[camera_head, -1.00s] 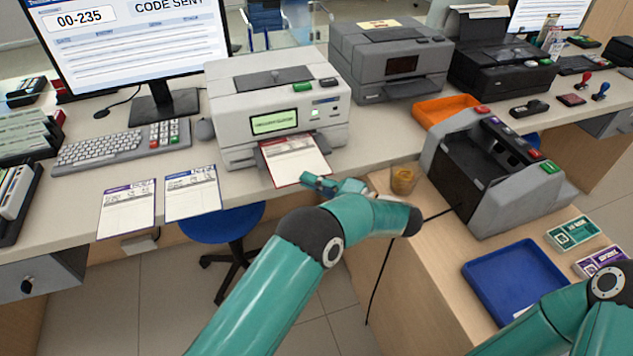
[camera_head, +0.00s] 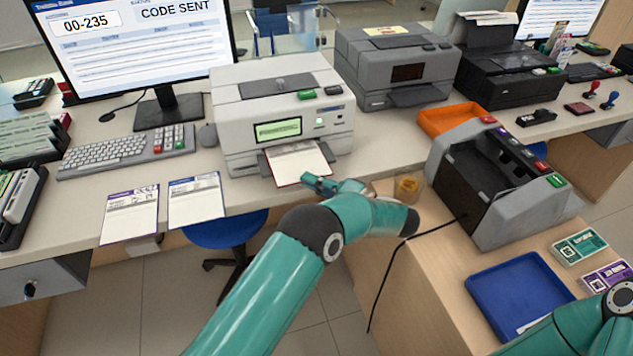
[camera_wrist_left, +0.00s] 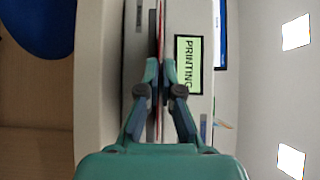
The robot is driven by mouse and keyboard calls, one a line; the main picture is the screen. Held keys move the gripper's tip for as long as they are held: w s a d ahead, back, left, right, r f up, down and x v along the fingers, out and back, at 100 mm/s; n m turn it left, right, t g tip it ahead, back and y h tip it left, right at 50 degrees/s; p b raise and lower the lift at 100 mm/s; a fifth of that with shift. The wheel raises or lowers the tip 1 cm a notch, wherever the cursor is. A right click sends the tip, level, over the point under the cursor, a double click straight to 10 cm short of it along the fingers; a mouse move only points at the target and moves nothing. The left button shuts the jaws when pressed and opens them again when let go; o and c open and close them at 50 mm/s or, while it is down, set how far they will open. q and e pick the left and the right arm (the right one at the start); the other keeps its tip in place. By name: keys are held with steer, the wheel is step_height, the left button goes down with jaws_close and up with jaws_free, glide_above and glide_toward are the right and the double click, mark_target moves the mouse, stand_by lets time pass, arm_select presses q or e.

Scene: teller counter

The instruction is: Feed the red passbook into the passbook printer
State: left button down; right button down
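The passbook printer (camera_head: 283,105) is the light grey machine on the counter. The red passbook (camera_head: 298,161) lies open in its front slot, white page up, with its red-edged outer part sticking out toward me. In the left wrist view it shows edge-on as a thin red and white line (camera_wrist_left: 160,28), and the printer's green display (camera_wrist_left: 188,65) reads PRINTING. My left gripper (camera_head: 318,184) is at the passbook's near right corner. In the wrist view its fingertips (camera_wrist_left: 159,68) close on both sides of the passbook edge. My right gripper is outside the view; only its arm shows.
Two other booklets (camera_head: 130,214) (camera_head: 195,200) lie at the counter's front edge. A keyboard (camera_head: 115,153) and monitor stand left. On the right are a dark grey printer (camera_head: 392,65), an orange tray (camera_head: 450,118), a cash counter (camera_head: 500,190) and a blue tray (camera_head: 520,285).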

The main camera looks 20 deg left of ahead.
arm_select(q)
steer(key=c, duration=1.2)
jaws_free()
steer(key=shift+a, duration=0.1)
steer(key=shift+c, duration=0.2)
steer(key=shift+s, duration=0.1)
steer(key=s+d+p, duration=0.3)
steer(key=s+d, duration=0.1)
steer(key=s, duration=0.1)
steer(key=shift+s, duration=0.35)
